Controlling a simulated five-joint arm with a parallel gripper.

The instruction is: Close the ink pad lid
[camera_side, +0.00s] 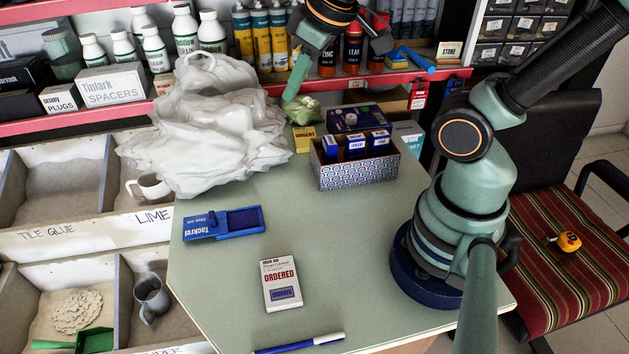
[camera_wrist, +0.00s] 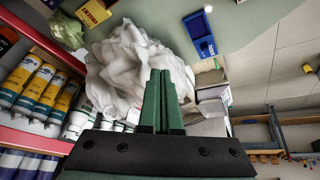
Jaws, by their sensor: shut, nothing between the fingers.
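The blue ink pad (camera_side: 248,217) lies on the left part of the table in the side view. Its dark inked surface shows in the tray, and its labelled lid (camera_side: 203,228) appears open at the left and near side. The exact lid angle is hard to tell. The ink pad is also at the top of the wrist view (camera_wrist: 198,27). My gripper (camera_side: 290,96) is high at the back, above the far table edge and well away from the pad. In the wrist view its green fingers (camera_wrist: 160,80) are together and hold nothing.
A crumpled white bag (camera_side: 215,130) bulges at the back left, between my gripper and the pad. A patterned box (camera_side: 355,176) of small blue boxes stands at the back right. An ORDERED card box (camera_side: 282,283) and a blue marker (camera_side: 298,344) lie nearer the front.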

